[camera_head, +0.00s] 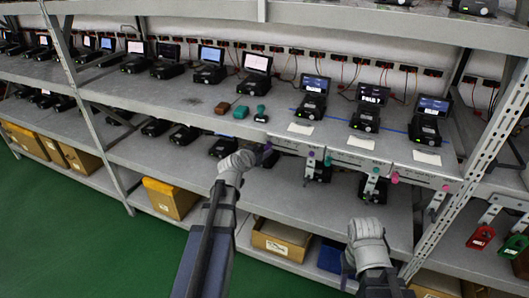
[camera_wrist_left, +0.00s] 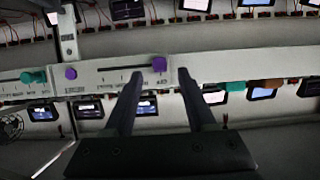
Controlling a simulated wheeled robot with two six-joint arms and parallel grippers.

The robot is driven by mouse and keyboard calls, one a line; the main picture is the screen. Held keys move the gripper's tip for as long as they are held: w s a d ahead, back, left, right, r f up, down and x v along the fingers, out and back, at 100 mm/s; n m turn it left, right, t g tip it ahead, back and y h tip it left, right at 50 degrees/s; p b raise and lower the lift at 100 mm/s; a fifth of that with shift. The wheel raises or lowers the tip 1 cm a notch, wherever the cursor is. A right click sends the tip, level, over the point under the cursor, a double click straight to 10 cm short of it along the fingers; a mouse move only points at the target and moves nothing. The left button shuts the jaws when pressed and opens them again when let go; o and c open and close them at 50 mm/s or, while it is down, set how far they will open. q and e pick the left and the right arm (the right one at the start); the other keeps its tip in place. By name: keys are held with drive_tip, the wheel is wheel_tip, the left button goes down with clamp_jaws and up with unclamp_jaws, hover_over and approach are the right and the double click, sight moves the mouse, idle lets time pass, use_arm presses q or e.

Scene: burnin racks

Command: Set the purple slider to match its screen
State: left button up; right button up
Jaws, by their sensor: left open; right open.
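The slider strip (camera_head: 345,160) runs along the front edge of the middle shelf. The purple slider knob (camera_head: 267,147) is at its left end, close to my left gripper (camera_head: 264,157). In the left wrist view, the purple knob (camera_wrist_left: 159,64) lies between the tips of my open left gripper (camera_wrist_left: 160,73); contact cannot be told.
A teal knob (camera_head: 328,161) and a pink knob (camera_head: 395,177) sit further right along the shelf edge. Metal brackets (camera_head: 309,170) hang below it. A rack upright (camera_head: 480,150) stands at the right. Cardboard boxes (camera_head: 281,240) lie below. Green floor is clear at left.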

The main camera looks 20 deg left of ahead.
sight(267, 148)
use_arm(q)
drive_tip(key=x, duration=0.3)
drive_tip(key=shift+w+f+b, duration=0.1)
drive_tip(key=shift+w+b, duration=0.05)
drive_tip(key=shift+b, duration=0.25)
clamp_jaws()
idle(1.1)
